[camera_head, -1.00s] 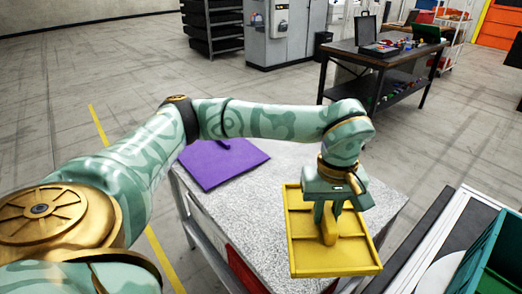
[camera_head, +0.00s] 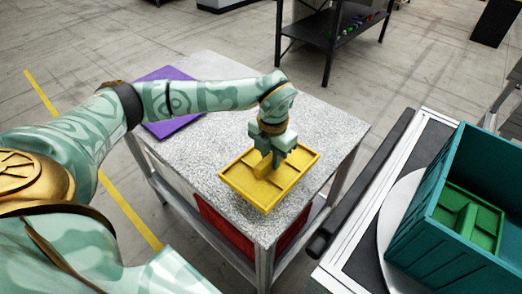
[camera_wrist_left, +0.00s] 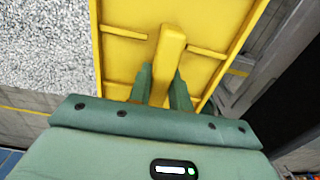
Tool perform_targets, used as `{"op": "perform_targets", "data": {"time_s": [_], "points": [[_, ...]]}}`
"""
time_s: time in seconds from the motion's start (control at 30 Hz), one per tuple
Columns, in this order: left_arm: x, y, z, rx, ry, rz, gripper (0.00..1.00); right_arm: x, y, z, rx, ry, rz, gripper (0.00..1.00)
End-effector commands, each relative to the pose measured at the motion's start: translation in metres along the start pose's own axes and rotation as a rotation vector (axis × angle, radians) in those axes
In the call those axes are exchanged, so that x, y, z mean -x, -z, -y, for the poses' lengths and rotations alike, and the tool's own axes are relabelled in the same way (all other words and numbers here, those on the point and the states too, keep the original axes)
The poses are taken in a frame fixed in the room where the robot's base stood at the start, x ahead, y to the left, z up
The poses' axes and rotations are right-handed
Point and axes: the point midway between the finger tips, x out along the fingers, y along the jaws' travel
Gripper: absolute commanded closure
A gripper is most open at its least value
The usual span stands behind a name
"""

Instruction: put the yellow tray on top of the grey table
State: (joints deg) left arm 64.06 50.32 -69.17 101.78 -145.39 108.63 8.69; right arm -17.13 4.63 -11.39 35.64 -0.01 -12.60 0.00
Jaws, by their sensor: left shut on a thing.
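The yellow tray (camera_head: 285,182) has a low rim and a raised bar handle in its middle. It is over the front part of the grey speckled table (camera_head: 215,62); I cannot tell whether it touches the top. My left gripper (camera_head: 266,160) is shut on the tray's handle from above. In the left wrist view the fingers (camera_wrist_left: 160,88) sit on both sides of the handle, with the tray (camera_wrist_left: 120,60) below and the speckled tabletop (camera_wrist_left: 45,50) at left. My right gripper is not in view.
A purple panel (camera_head: 170,127) lies on the table's far left. A teal crate (camera_head: 420,240) with a green tray (camera_head: 470,222) inside stands on a conveyor-like bench at right. A red bin (camera_head: 225,222) is under the tabletop. The tabletop's right part is clear.

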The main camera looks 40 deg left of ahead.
Motion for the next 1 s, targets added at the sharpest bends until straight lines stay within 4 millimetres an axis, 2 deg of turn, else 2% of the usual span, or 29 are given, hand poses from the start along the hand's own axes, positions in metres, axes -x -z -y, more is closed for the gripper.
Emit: {"op": "perform_targets", "data": {"time_s": [0.37, 0.7, 0.73, 0.8, 1.0], "points": [[-0.049, 0.000, 0.000, -0.002, 0.001, -0.001, 1.00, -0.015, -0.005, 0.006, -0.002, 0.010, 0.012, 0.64], [-0.051, -0.001, 0.000, -0.003, 0.000, 0.002, 1.00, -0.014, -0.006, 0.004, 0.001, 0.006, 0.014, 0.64], [-0.051, 0.000, 0.000, -0.003, 0.000, 0.002, 0.77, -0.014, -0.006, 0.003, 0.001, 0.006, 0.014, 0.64], [-0.051, 0.000, 0.000, -0.003, 0.000, 0.002, 0.58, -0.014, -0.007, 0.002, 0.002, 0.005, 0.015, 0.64], [-0.051, 0.000, 0.000, -0.003, 0.000, 0.002, 0.58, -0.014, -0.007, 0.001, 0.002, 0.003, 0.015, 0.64]]}}
